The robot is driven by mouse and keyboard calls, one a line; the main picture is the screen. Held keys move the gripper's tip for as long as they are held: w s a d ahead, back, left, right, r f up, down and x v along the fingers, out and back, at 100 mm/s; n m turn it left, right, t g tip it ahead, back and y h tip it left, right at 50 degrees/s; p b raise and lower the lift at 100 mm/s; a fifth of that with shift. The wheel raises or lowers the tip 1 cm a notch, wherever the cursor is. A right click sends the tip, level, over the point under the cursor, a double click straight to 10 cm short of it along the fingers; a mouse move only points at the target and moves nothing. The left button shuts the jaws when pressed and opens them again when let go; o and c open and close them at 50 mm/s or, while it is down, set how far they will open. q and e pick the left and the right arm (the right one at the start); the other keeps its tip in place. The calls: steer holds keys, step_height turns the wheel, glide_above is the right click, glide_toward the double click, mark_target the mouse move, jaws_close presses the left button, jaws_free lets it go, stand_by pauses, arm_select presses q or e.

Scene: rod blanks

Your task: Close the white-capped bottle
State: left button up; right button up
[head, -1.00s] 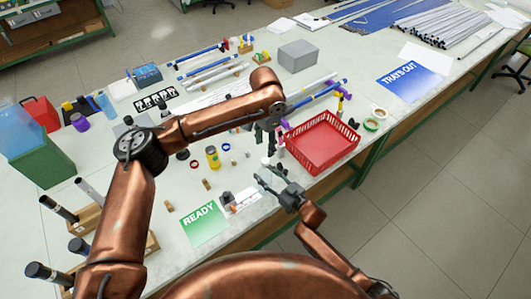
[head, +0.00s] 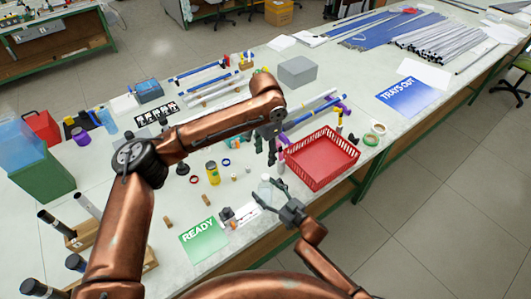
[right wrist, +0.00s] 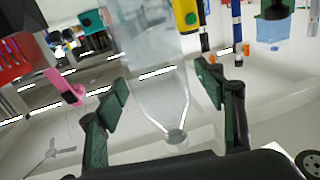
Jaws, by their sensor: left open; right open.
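A clear bottle (head: 265,188) stands on the table left of the red basket, small in the head view. In the right wrist view the transparent bottle (right wrist: 160,95) appears upside down, its narrow neck (right wrist: 176,135) low between the fingers. I cannot tell whether a white cap sits on it. My right gripper (head: 277,184) is open beside the bottle, with its two fingers (right wrist: 160,100) apart on either side of it in the wrist view. My left gripper (head: 271,160) is open, pointing down above the table just behind the bottle.
A red basket (head: 321,176) stands close on the right. A green READY card (head: 204,241), a yellow can (head: 212,173) and small parts lie to the left. A grey box (head: 297,71) and rods lie further back. A blue card (head: 411,95) lies at the right.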

steer(key=v, duration=1.2)
stand_by(0.4)
